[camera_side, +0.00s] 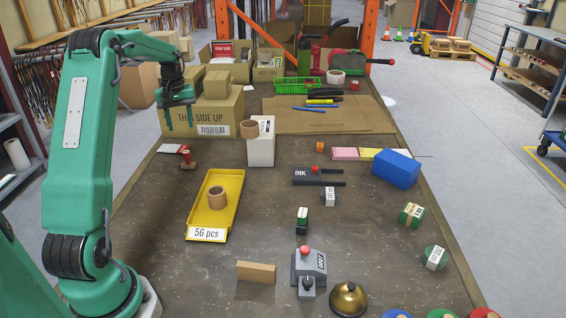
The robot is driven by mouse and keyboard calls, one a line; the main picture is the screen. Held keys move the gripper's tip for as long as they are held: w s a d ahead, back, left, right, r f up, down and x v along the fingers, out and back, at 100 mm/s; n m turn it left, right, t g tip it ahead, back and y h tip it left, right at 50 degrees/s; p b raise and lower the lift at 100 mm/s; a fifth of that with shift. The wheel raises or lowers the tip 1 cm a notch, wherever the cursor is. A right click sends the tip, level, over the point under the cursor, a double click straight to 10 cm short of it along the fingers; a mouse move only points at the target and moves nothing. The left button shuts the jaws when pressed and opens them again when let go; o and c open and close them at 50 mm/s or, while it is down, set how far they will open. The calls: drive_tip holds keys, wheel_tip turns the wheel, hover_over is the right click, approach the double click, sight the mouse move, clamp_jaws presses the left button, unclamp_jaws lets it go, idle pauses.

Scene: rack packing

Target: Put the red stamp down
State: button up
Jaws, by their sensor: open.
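A small stamp (188,160) with a brown handle stands upright on the table at the left, beside a red-and-white piece (184,149). I take it for the red stamp, but it is small and its colour is hard to tell. My gripper (180,125) is open and empty, its fingers pointing down. In the picture it is above the stamp and apart from it, in front of the big cardboard box.
The cardboard box (212,114) stands close behind my gripper. A white box (261,148) with a tape roll is to the right. A yellow tray (228,190) lies in front.

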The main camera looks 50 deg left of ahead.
drive_tip(key=s+d+r+m+t+y, duration=0.1)
drive_tip(key=d+r+m, duration=0.2)
drive_tip(key=d+r, duration=0.55)
drive_tip(key=d+r+m+t, duration=0.1)
drive_tip(key=d+r+m, duration=0.2)
drive_tip(key=d, duration=1)
drive_tip(key=s+d+f+m+t+h, duration=0.1)
drive_tip(key=s+d+m+t, duration=0.2)
drive_tip(key=s+d+m, duration=0.4)
drive_tip(key=s+d, duration=0.7)
drive_tip(key=d, duration=0.3)
drive_tip(key=shift+s+d+f+t, duration=0.2)
drive_tip(key=shift+d+f+t, duration=0.1)
drive_tip(key=shift+d+f, duration=0.05)
